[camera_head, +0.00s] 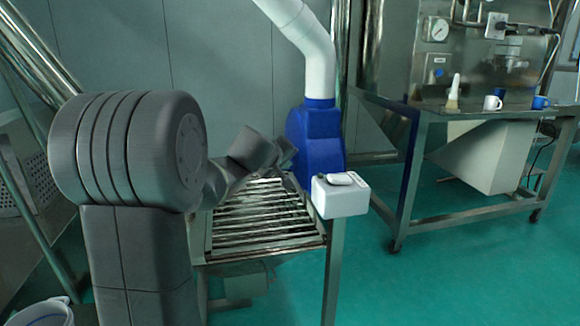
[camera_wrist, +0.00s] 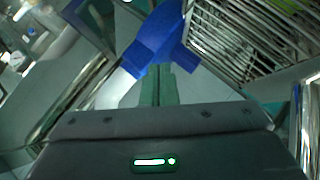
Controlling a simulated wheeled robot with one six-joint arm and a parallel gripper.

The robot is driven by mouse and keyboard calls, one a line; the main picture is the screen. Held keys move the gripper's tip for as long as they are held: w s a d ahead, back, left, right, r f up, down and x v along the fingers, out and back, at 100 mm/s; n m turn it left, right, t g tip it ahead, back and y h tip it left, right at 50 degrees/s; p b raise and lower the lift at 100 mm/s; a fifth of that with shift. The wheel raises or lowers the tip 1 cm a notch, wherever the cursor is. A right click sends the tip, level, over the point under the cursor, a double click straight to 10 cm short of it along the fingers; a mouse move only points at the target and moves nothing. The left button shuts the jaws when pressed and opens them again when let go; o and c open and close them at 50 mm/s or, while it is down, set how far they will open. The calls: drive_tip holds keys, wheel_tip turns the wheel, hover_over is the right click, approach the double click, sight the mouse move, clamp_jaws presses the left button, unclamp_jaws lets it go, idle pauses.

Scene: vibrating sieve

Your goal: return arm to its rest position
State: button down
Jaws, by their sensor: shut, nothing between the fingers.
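My gripper (camera_head: 287,152) is at the end of my arm, above the slatted metal grate of the sieve (camera_head: 262,222) and in front of the blue housing (camera_head: 318,140). In the wrist view the fingers (camera_wrist: 158,86) are together with nothing between them. The wrist view also shows the blue housing (camera_wrist: 157,38) ahead and the metal grate (camera_wrist: 245,40) at upper right. Part of the sieve is hidden behind my arm in the head view.
A white box (camera_head: 340,200) with a small white item on top stands at the sieve's right corner. A steel table (camera_head: 470,108) with a brush and mugs is at right. A white bucket (camera_head: 40,313) is at lower left. Green floor (camera_head: 430,285) is clear at right.

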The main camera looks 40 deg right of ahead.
drive_tip(key=shift+s+a+r, duration=0.25)
drive_tip(key=shift+a, duration=0.15)
drive_tip(key=shift+d, duration=0.1)
drive_tip(key=x, duration=1.3)
drive_tip(key=shift+w+d+f, duration=0.15)
drive_tip(key=shift+d, duration=0.1)
